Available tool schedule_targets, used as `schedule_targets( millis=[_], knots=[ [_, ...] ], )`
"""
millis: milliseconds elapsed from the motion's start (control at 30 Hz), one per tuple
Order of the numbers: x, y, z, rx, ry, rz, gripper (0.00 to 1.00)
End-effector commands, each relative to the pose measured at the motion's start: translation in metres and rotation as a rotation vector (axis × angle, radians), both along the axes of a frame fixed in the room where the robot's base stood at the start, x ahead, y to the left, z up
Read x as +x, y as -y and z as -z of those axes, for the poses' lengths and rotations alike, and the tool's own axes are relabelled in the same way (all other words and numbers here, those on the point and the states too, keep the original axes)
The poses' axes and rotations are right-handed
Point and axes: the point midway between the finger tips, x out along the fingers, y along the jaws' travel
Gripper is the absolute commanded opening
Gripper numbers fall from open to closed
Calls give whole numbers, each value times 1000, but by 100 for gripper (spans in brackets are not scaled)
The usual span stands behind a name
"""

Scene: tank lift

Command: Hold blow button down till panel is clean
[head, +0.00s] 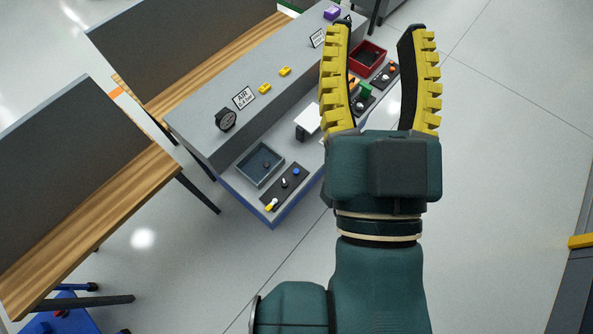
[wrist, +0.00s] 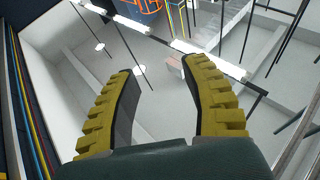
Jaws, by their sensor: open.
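My gripper (head: 378,28) is open and empty, raised in front of the grey and blue workbench in the head view; its yellow ribbed fingers also show in the wrist view (wrist: 157,65). A dark control strip (head: 278,194) at the bench's near end carries a blue button (head: 296,171), a small pale-topped switch (head: 284,183) and a yellow part (head: 271,206). Which control is the blow button cannot be read. A white plate (head: 308,120) stands mid-bench, perhaps the panel; its cleanliness cannot be told. My gripper touches none of these and partly hides the bench's far part.
A grey tray (head: 248,167) is beside the strip. A red tray (head: 381,52) and more control strips lie farther back. A gauge (head: 226,119) and an AIR sign (head: 243,97) stand on the bench's raised ledge. Wooden benches (head: 95,215) stand left.

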Motion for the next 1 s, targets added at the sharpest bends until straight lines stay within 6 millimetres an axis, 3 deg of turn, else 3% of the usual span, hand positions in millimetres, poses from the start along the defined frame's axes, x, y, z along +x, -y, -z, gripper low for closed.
schedule_targets(
  millis=[33,233,1000],
  knots=[
    [0,0,0,0,0,0,36],
    [0,0,0,0,0,0,0],
    [0,0,0,0,0,0,0]
  ],
)
